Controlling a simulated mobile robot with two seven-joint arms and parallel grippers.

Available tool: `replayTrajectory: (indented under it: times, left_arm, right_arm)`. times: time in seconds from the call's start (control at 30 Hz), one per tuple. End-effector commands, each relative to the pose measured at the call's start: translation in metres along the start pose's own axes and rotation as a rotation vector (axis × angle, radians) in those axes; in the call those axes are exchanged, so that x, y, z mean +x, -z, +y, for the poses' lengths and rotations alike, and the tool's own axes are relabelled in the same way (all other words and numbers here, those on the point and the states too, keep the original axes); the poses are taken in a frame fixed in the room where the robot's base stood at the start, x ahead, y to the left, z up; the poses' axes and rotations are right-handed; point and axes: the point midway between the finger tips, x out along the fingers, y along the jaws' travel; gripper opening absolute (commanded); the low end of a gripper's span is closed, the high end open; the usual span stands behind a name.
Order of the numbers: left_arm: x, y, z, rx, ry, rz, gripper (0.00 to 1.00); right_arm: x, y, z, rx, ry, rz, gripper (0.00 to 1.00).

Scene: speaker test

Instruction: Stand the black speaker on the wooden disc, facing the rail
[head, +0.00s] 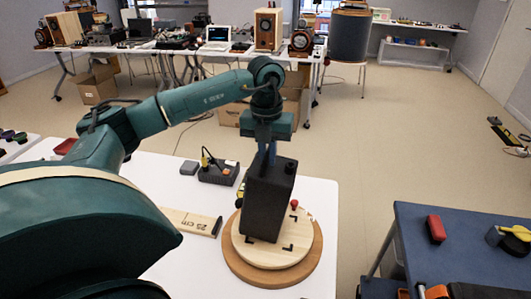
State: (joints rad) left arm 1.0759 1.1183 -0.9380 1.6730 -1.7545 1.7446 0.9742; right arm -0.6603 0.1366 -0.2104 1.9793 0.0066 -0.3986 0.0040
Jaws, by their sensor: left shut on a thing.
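The black speaker (269,205) is a dark box, slightly tilted in the picture, over the pale top of the round wooden disc (242,262). My left gripper (268,150) reaches down from above and is shut on the speaker's top. I cannot tell whether the speaker's base touches the disc or hangs just above it. Dark corner marks and a red knob show on the disc beside the speaker. A pale wooden bar with markings (190,221), possibly the rail, lies left of the disc. Which side is the speaker's front is unclear. My right gripper is not in view.
The disc sits on a white table (324,200). A dark box with knobs and a cable (218,173) and a small grey block (189,168) lie behind the bar. A blue table (465,245) at right bears a red block (436,229). Floor separates the tables.

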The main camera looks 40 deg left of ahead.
Motion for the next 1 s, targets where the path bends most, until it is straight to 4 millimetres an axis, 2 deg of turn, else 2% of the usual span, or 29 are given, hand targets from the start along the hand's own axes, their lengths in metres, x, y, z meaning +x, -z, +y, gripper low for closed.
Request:
replayTrajectory:
  times: [0.03, 1.0]
  left_arm:
    - [0.004, 0.002, -0.002, 0.004, -0.002, 0.009, 0.0]
    - [0.005, 0.003, -0.018, 0.005, -0.002, 0.011, 0.0]
  right_arm:
    - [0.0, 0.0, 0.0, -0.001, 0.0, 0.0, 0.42]
    - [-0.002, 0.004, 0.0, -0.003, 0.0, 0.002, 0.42]
